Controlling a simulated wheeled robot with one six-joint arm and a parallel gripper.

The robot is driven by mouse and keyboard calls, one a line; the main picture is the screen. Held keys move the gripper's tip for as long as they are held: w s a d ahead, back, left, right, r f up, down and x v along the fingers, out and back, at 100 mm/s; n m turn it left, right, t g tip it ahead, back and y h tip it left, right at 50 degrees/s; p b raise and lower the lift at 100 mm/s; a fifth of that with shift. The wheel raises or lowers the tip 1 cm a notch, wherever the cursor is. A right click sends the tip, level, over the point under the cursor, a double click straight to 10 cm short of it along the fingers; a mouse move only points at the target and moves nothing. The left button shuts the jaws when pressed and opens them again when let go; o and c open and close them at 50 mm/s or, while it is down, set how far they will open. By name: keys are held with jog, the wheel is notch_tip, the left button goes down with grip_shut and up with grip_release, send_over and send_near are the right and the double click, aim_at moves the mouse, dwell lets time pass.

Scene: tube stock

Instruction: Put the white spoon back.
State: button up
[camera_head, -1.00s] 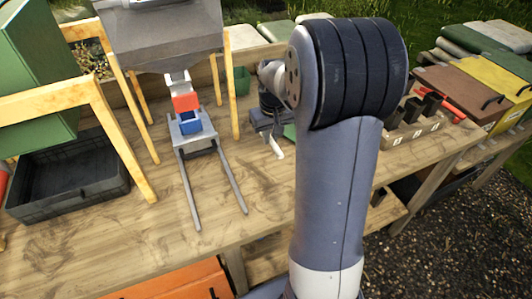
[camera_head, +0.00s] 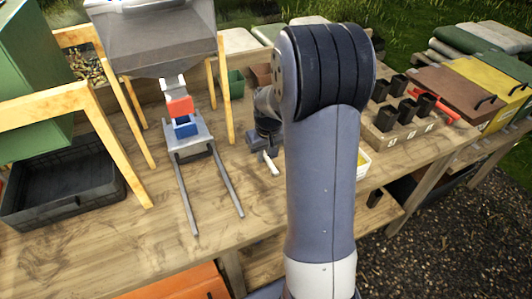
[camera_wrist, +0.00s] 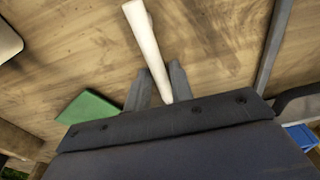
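The white spoon (camera_wrist: 145,35) shows in the wrist view as a white handle running between my two fingers. My gripper (camera_wrist: 158,82) is shut on it, with a finger on either side. In the head view my gripper (camera_head: 262,146) is low over the wooden bench, and the white end of the spoon (camera_head: 270,165) sticks out in front of it. The spoon's other end is hidden behind the gripper body.
A rack of black cups (camera_head: 408,135) stands right, beside a white-yellow box (camera_head: 363,163). A green piece (camera_wrist: 90,107) lies near my gripper.

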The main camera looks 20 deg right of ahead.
aim_at(265, 155)
jog(key=shift+o, duration=1.1)
jog(key=shift+r, duration=0.15)
notch_tip(265, 155, up, 12)
jog(key=s, duration=0.1)
jog(key=shift+s, duration=0.25)
jog(key=f, duration=0.4)
jog(key=w+f, duration=0.1)
jog(key=f, duration=0.7)
jog(key=shift+w+f, duration=0.2)
jog(key=shift+f, duration=0.2)
notch_tip(265, 155, up, 3)
jog(key=shift+w+r, duration=0.1)
jog(key=shift+r, duration=0.6)
